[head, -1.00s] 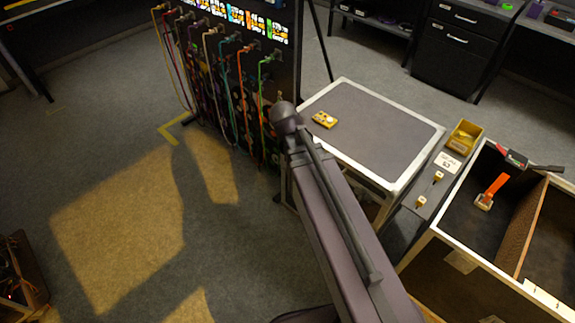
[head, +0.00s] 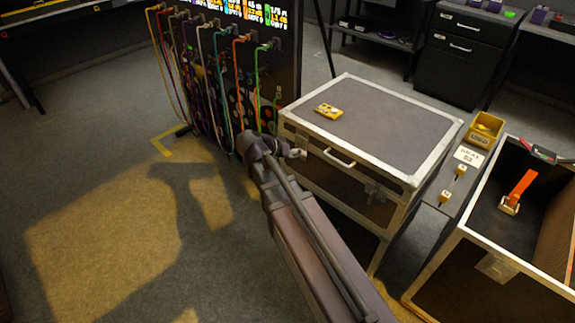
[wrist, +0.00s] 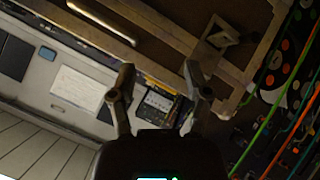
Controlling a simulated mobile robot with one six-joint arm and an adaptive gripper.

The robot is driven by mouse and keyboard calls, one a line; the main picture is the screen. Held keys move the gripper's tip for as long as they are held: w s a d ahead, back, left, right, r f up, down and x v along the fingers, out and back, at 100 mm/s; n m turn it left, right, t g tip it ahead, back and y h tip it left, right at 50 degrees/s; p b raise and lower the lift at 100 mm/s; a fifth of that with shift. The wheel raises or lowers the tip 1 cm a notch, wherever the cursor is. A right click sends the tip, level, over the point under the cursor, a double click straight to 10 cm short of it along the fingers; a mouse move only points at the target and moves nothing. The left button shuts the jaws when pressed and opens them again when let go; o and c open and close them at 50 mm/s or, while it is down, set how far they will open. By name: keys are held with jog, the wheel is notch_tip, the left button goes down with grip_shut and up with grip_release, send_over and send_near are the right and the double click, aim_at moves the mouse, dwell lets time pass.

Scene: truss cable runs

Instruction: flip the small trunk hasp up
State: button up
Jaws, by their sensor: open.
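The small trunk, with a grey lid (head: 385,112) and metal edges, stands shut in the middle right of the head view. A small metal fitting (head: 377,191), likely its hasp, is on the front near the right corner; whether it is up or down is too small to tell. A handle (head: 340,158) is left of it. The wrist view shows a tilted case front with a bar handle (wrist: 100,20) and a latch-like plate (wrist: 222,38). My gripper (wrist: 160,82) is open with nothing gripped, its fingers below these fittings in the picture.
A yellow device (head: 328,111) lies on the lid. A cable panel (head: 235,70) stands close to the trunk's left. An open crate (head: 470,285) and a yellow bin (head: 484,130) are at right. The floor at left is clear.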

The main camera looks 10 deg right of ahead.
jog(key=w+a+f+m+t+h+b, duration=0.1)
jog(key=w+a+f+t+h+b, duration=0.1)
jog(key=f+b, duration=0.5)
jog(key=w+a+f+m+t+h+b, duration=0.1)
jog(key=w+a+f+t+b, duration=0.3)
jog(key=b, duration=1.2)
jog(key=w+a+f+h, duration=0.1)
jog(key=a+f, duration=0.2)
jog(key=a, duration=0.1)
jog(key=shift+w+a+h+b, duration=0.4)
jog(key=shift+w+d, duration=0.1)
jog(key=shift+d, duration=0.05)
jog(key=shift+x, duration=6.75)
jog(key=shift+w, duration=0.1)
jog(key=shift+c, duration=0.2)
grip_shut()
jog(key=shift+r, duration=0.1)
